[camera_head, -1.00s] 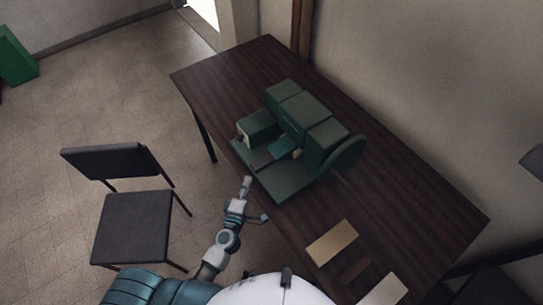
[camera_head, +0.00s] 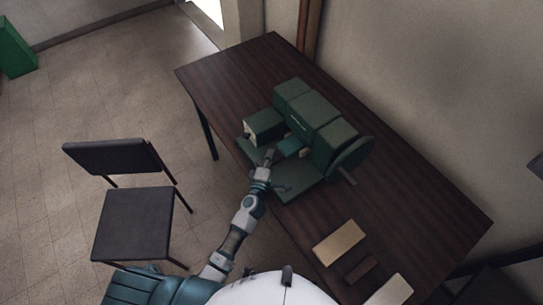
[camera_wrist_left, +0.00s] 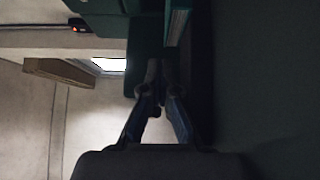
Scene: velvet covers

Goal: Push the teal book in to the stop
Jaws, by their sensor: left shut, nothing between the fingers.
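The teal book (camera_head: 291,146) sits in the dark green holder (camera_head: 292,188) on the table, between green blocks. Only its near part shows. In the left wrist view a teal edge with a paler strip (camera_wrist_left: 177,22) shows at the top, probably the same book. My left gripper (camera_head: 269,154) is shut and empty, low over the holder's front, just left of the teal book. In the left wrist view its fingertips (camera_wrist_left: 154,84) are together, close to the dark green surfaces; whether they touch the book cannot be told. My right gripper is not in view.
A taller green block row (camera_head: 313,115) stands behind, a smaller green block (camera_head: 263,126) to the left and a round green end piece (camera_head: 352,158) to the right. Tan and brown flat pieces (camera_head: 340,243) lie at the table's near right. A dark chair (camera_head: 133,222) stands left.

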